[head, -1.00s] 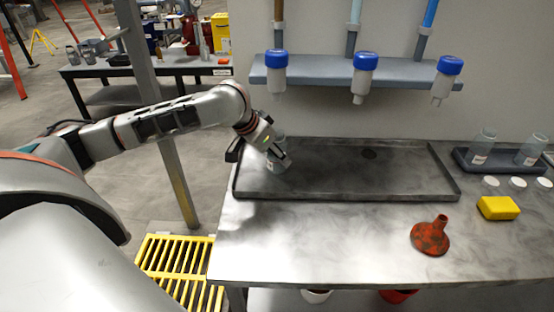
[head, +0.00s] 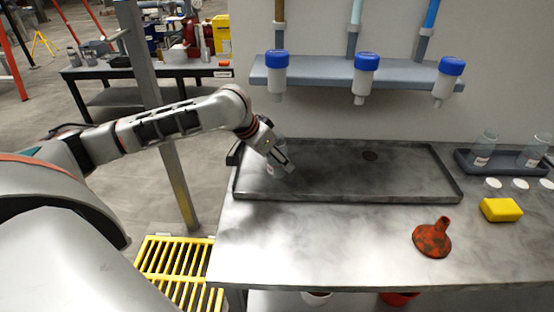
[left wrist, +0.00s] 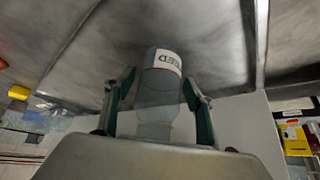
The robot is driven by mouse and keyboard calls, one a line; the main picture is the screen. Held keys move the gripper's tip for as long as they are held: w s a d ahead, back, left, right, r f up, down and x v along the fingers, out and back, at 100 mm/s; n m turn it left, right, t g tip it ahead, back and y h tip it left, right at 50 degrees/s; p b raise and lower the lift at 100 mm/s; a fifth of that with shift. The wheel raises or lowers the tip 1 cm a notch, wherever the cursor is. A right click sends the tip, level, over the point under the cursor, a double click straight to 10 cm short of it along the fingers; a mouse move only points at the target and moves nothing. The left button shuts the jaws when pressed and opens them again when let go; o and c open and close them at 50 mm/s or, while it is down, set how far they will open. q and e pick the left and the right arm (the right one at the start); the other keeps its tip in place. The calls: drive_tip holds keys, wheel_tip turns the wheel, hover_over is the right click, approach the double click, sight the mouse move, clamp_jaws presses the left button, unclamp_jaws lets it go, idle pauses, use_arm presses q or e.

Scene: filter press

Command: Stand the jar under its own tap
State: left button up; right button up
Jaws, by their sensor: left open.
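The clear jar (head: 273,171) is in the left end of the dark tray (head: 340,197), partly hidden by my left gripper (head: 284,166). In the left wrist view the jar (left wrist: 157,97) lies between the two green-padded fingers (left wrist: 158,100) of my open left gripper, one on each side. Its white label shows letters that look like "ED". Three blue-capped taps hang from the wall shelf: left (head: 277,74), middle (head: 364,74) and right (head: 447,80). Brown, pale blue and blue pipes run above them. The left tap is nearest the jar. My right gripper is out of view.
A grey tray (head: 501,169) with two clear jars stands at the right, with white discs in front. A yellow block (head: 501,210) and a red funnel (head: 432,238) are on the front right bench. The dark tray is clear right of the jar.

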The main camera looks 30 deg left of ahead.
use_arm(q)
drive_tip(key=p+v, duration=0.3)
drive_tip(key=v, duration=0.9)
drive_tip(key=shift+d, duration=0.1)
